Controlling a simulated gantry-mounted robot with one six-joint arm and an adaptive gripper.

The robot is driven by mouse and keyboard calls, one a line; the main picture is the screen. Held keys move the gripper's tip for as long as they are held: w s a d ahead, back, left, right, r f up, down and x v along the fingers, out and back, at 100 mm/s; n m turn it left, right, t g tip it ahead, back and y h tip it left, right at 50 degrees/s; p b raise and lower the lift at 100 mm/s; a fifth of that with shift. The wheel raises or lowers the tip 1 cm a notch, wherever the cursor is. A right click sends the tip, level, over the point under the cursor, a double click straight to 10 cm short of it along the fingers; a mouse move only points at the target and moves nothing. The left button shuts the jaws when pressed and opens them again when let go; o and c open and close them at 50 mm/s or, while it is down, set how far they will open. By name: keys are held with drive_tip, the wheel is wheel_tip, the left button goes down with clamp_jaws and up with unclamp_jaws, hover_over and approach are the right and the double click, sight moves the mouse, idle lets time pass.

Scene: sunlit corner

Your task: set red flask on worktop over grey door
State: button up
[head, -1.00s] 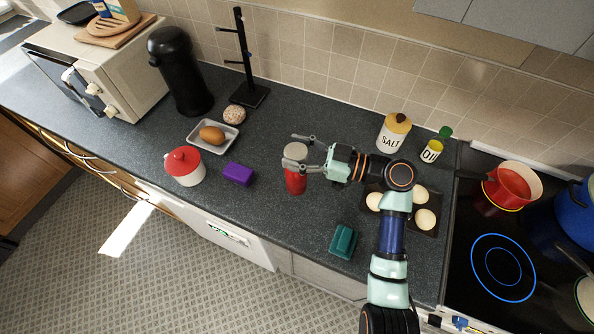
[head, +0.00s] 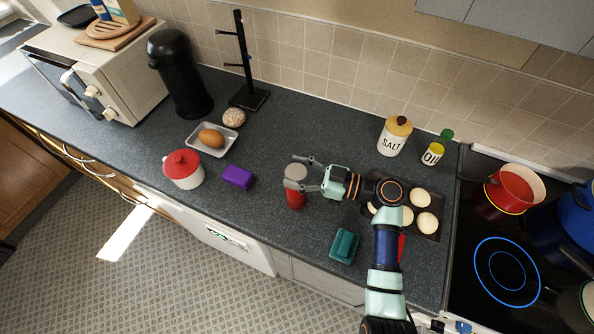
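The red flask (head: 295,199) with a grey lid is upright near the middle of the dark worktop (head: 270,150), towards its front edge. My gripper (head: 297,172) reaches it from the right. Its two fingers lie either side of the flask near the lid, and it is shut on the flask. I cannot tell whether the flask's base touches the worktop. A pale grey door (head: 322,281) shows below the front edge, right of a white panel (head: 230,244) with a label.
A purple block (head: 238,177) and a red-lidded pot (head: 184,170) stand to the left. A teal block (head: 344,246) lies near the front edge, right of the flask. A dark tray of eggs (head: 432,236) is under my arm. The hob (head: 470,240) is at right.

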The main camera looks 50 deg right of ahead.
drive_tip(key=o, duration=0.3)
drive_tip(key=shift+s+d+r, duration=0.1)
drive_tip(key=shift+s+r, duration=0.05)
drive_tip(key=v, duration=1.1)
drive_tip(key=shift+s+d+b, duration=0.2)
drive_tip(key=shift+s+b, duration=0.1)
